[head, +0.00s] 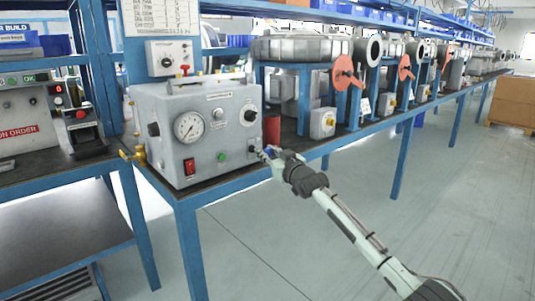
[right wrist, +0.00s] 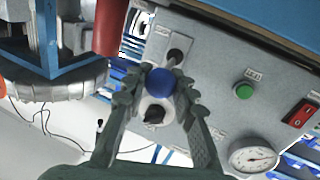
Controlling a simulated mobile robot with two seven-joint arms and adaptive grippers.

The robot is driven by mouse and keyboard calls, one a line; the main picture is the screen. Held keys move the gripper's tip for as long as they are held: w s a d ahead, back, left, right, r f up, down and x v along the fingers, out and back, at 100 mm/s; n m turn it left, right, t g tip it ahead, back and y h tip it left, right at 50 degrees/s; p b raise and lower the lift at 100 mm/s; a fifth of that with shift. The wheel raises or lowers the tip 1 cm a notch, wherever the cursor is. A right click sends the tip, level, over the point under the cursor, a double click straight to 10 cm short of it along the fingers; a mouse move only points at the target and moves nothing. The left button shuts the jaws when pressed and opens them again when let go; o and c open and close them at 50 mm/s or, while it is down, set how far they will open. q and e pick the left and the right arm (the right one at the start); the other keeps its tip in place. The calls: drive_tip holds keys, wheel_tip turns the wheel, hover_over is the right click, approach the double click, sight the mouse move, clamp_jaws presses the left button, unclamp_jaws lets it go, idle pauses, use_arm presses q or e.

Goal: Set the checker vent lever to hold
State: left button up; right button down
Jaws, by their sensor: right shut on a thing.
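The checker (head: 205,130) is a grey box on the blue-framed bench, with a round gauge (head: 188,126) on its front. The vent lever's blue ball knob (right wrist: 160,80) shows in the right wrist view between my fingers. The lever's dark base (right wrist: 175,57) is on a small pale plate beyond the knob. My right gripper (right wrist: 158,82) is shut on the blue knob. In the head view this gripper (head: 269,155) is at the lower right of the checker's front and covers most of the lever. I cannot read the lever's position marks. My left gripper is not in view.
A red switch (head: 189,167), a green button (head: 222,156) and a black knob (head: 249,116) are on the checker's front. A brass fitting (head: 134,156) sticks out at its left. A blower (head: 300,47) stands behind to the right. The floor in front is clear.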

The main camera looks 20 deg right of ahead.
drive_tip(key=shift+d+r, duration=0.2)
drive_tip(key=shift+r, duration=0.45)
drive_tip(key=c, duration=1.4)
unclamp_jaws()
drive_tip(key=shift+o, duration=1)
drive_tip(key=shift+f, duration=0.15)
drive_tip(key=shift+a+f, duration=0.1)
drive_tip(key=shift+f, duration=0.1)
drive_tip(key=s, duration=1.2)
drive_tip(key=shift+d, duration=0.4)
